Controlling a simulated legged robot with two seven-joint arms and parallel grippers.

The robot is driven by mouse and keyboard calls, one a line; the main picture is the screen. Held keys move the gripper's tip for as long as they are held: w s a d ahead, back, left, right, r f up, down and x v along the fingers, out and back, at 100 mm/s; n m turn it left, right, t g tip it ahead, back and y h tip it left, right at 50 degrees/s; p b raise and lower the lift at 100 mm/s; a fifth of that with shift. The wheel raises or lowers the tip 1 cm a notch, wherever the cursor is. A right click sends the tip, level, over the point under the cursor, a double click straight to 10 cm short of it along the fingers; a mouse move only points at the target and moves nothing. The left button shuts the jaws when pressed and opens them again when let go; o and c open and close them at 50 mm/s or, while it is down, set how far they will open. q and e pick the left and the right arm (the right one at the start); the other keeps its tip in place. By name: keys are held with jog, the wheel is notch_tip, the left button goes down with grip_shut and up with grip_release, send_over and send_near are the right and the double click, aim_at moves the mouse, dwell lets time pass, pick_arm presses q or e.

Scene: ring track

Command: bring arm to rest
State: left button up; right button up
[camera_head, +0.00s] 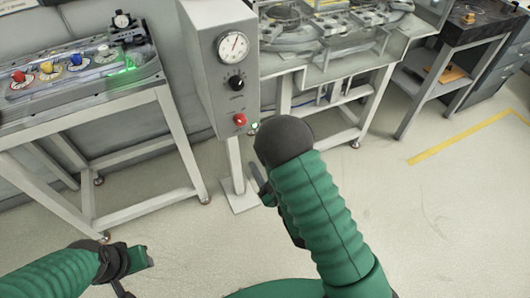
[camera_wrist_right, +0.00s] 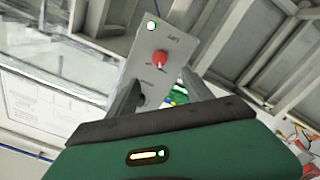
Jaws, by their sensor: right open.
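My right arm (camera_head: 325,215) rises in its green sleeve from the lower right of the head view, with a black rounded joint (camera_head: 283,138) in front of the grey control box's stand. My right gripper is mostly hidden behind that arm there. In the right wrist view my right gripper (camera_wrist_right: 160,78) is open, its two grey fingers apart with nothing held. The control box (camera_wrist_right: 135,75) with a red knob (camera_wrist_right: 160,58) shows beyond the fingers. My left gripper (camera_head: 125,275) is low at the left of the head view, over the floor; its fingers are too unclear to judge.
The grey control box (camera_head: 205,60) stands on a post between a left bench (camera_head: 90,112) and a ring track table (camera_head: 370,66). A dark bench (camera_head: 450,40) stands at right. Pale floor (camera_head: 450,220) with a yellow line (camera_head: 460,140) is free at right.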

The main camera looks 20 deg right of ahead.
pick_arm(q)
jog(key=shift+r, duration=0.75)
pick_arm(e)
jog(key=shift+s, duration=0.6)
jog(key=shift+w+f, duration=0.1)
jog(key=s+m+g, duration=0.8)
jog(key=s+g, duration=0.5)
jog(key=g, duration=0.2)
pick_arm(q)
jog(key=w+p+v, duration=0.1)
jog(key=p+v, duration=0.7)
jog(key=w+p+v, duration=0.2)
jog(key=p+v, duration=0.5)
jog(key=p, duration=0.1)
jog(key=shift+p+v, duration=0.4)
jog(key=shift+v, duration=0.35)
pick_arm(e)
jog(key=w+v, duration=0.2)
jog(key=v, duration=1.4)
jog(key=shift+w+a+r+h, duration=0.3)
jog(key=shift+a+r, duration=0.05)
jog(key=shift+a, duration=0.2)
